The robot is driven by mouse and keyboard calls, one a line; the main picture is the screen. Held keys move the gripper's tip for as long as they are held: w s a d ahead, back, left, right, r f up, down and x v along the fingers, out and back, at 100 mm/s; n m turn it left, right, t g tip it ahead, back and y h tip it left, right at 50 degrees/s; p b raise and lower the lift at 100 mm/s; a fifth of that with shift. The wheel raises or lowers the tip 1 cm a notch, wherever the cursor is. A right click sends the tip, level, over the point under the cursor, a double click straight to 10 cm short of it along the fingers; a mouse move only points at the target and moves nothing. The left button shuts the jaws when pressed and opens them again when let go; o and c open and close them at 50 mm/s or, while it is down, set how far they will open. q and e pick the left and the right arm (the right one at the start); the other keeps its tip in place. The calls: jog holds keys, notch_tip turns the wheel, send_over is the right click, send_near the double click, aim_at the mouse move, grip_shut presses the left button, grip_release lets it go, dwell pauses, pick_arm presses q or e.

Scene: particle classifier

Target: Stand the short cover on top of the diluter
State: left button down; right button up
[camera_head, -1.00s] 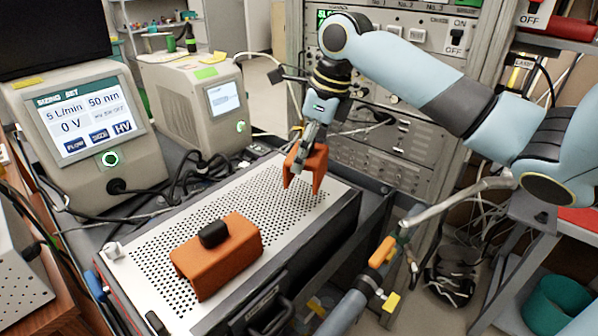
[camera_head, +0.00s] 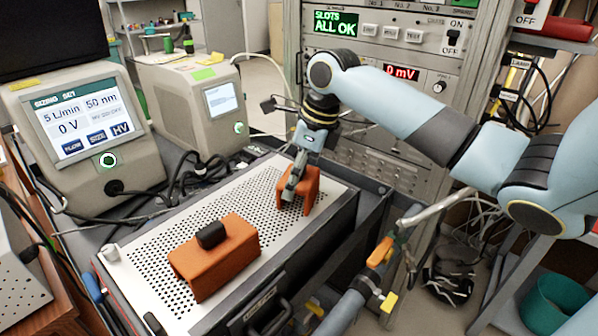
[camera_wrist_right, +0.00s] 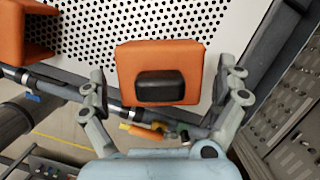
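The short orange cover (camera_head: 312,188) stands upright at the far right end of the diluter's white perforated top (camera_head: 180,238) and appears to rest on it. Its black handle (camera_wrist_right: 160,86) shows in the right wrist view and is hidden behind my gripper in the head view. My right gripper (camera_head: 292,188) is at the cover. In the wrist view its fingers (camera_wrist_right: 168,88) are spread wide on either side of the cover, with gaps to it, so it is open. My left gripper is not in view.
A longer orange cover (camera_head: 215,262) with a black handle stands nearer on the same top, with bare perforated surface between the two. Two instruments with screens (camera_head: 80,125) stand behind left. A rack (camera_head: 400,140) stands behind. A pipe with orange and yellow parts (camera_head: 380,252) lies right.

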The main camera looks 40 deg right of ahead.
aim_at(315, 179)
jog(key=shift+r, duration=0.15)
jog(key=v, duration=1.2)
jog(key=shift+p, duration=0.35)
jog(key=shift+s, duration=0.1)
